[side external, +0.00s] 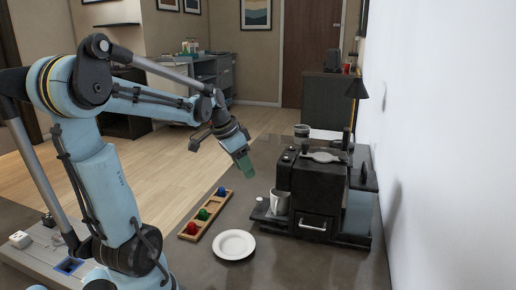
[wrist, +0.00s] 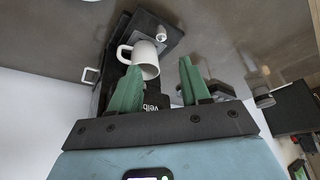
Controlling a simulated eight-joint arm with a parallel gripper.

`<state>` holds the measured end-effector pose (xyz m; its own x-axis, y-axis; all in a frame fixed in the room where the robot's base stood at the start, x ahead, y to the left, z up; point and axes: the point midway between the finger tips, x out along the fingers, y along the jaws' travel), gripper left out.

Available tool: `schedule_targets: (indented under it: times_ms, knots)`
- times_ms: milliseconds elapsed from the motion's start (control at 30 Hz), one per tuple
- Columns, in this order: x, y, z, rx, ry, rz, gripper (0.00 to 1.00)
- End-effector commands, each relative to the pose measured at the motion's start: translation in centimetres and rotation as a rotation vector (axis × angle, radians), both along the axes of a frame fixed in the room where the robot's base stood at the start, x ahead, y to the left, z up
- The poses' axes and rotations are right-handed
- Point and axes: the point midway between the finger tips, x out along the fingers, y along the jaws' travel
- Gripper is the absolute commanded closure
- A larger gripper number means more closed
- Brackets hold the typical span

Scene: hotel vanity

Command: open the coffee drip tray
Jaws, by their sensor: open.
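The black coffee machine (side external: 325,190) stands on the dark counter by the white wall. A flat black tray (side external: 262,213) juts from its left side, with a white mug (side external: 279,202) standing upright on it. A small white knob (side external: 262,200) sits near the tray's outer end; it also shows in the wrist view (wrist: 161,33). A drawer-like panel with a silver handle (side external: 313,227) is low on the machine's camera-facing side. My gripper (side external: 245,170) is open and empty, in the air above and left of the machine. In the wrist view, the mug (wrist: 139,58) shows between the green fingers (wrist: 159,70).
A white plate (side external: 234,245) lies on the counter in front of the tray. A wooden holder (side external: 206,214) with red, green and blue balls lies left of it. A grinder-like jar (side external: 301,131) stands behind the machine. A lamp (side external: 355,90) rises by the wall.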

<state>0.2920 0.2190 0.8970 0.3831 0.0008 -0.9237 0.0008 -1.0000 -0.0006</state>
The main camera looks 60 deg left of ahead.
Motion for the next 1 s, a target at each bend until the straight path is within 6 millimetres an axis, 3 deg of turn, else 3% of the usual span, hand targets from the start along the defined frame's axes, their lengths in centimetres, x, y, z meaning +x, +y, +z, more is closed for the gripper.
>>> schedule_targets:
  times_ms: [267,700,1000]
  knots:
    - [0.6,0.3,-1.7,-0.002,0.001,-0.004,0.53]
    - [3.1,0.4,-7.7,0.000,0.000,-0.002,0.53]
    - [4.3,0.3,-10.5,-0.001,0.001,-0.001,0.53]
